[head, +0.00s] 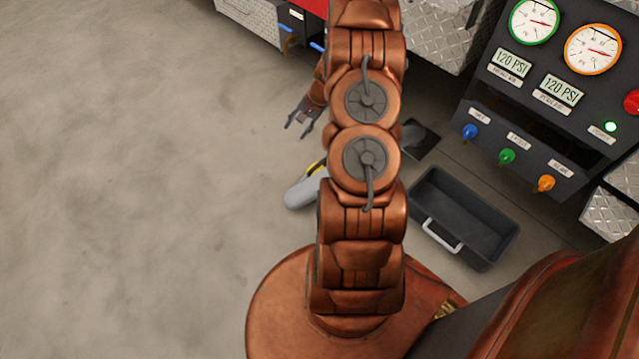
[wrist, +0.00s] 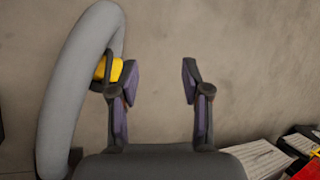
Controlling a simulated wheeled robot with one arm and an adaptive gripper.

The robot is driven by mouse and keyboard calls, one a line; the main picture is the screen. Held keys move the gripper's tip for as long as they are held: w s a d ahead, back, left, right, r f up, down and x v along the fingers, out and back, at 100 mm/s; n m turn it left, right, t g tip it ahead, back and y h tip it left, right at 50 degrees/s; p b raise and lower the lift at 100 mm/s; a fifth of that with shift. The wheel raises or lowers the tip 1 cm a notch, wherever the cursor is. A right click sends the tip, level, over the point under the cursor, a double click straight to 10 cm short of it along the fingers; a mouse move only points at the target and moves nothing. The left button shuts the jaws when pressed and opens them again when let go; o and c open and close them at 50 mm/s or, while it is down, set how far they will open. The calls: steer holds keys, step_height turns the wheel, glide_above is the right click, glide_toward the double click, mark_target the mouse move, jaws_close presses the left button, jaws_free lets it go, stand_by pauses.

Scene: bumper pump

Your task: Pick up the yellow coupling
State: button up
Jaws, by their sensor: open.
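The yellow coupling (wrist: 114,69) shows in the wrist view beside the left finger, which partly hides it. It sits against a thick grey hose (wrist: 70,80) that arcs down the left of that view. My gripper (wrist: 160,78) is open, and the gap between its fingers shows only bare floor. The coupling lies outside the jaws, to the left. In the head view my gripper (head: 298,129) is up and left of the coupling (head: 316,168). The hose (head: 303,190) lies on the floor there, partly hidden behind my arm.
A black tray (head: 430,196) with a light handle stands on the floor at the right. A dark flat panel (head: 420,139) lies near it. A pump panel (head: 540,85) with gauges and coloured knobs stands at the upper right. The floor at the left is clear.

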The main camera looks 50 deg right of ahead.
steer(key=s+d+f+m+b, duration=0.1)
steer(key=s+d+f+b, duration=0.15)
steer(key=f, duration=0.45)
steer(key=s+d+f+m+t+h+b, duration=0.1)
steer(key=d+f+m, duration=0.1)
steer(key=d+f, duration=0.3)
steer(key=s+d+f+m+b, duration=0.1)
steer(key=d+f+b, duration=0.1)
steer(key=f, duration=0.6)
steer(key=b+x, duration=0.1)
steer(key=x, duration=0.3)
steer(key=b+x, duration=0.1)
steer(key=x, duration=0.1)
steer(key=shift+s+d+f+b, duration=0.1)
steer(key=shift+d+f+b, duration=0.1)
steer(key=shift+d+b, duration=0.15)
steer(key=shift+w+a+f, duration=0.2)
steer(key=shift+w+f, duration=0.15)
steer(key=shift+f, duration=0.15)
jaws_close()
